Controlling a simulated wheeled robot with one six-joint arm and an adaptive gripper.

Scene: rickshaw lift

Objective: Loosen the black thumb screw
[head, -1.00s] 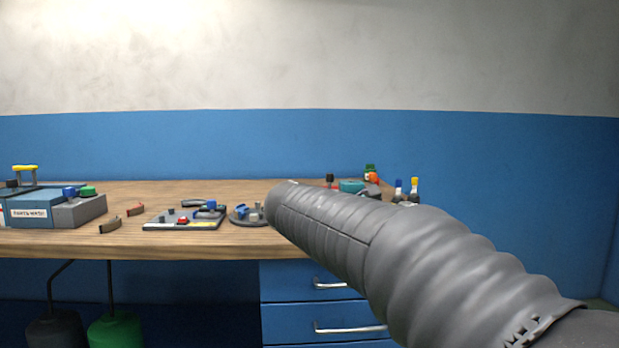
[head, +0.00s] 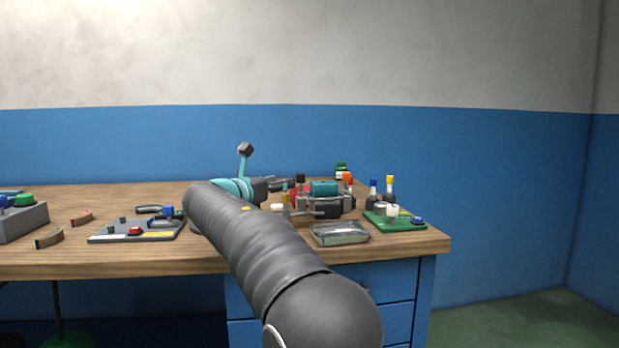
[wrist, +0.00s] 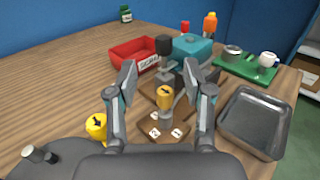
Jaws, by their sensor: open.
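A black knob (wrist: 163,45), which looks like the black thumb screw, stands upright on a grey post beside a teal block (wrist: 195,47) in the wrist view. In the head view a dark knob (head: 300,178) shows near the teal block (head: 324,188). My gripper (wrist: 158,68) is open and empty, its two fingers spread on either side of the line to the knob. The knob is beyond the fingertips and apart from them. A yellow-topped knob (wrist: 165,95) on a wooden block (wrist: 163,131) lies between the fingers, nearer to me. In the head view my arm hides part of the bench.
A red tray (wrist: 135,54) is left of the knob. A metal tray (wrist: 250,122) lies to the right, and a green board (wrist: 247,67) with a cup is farther back.

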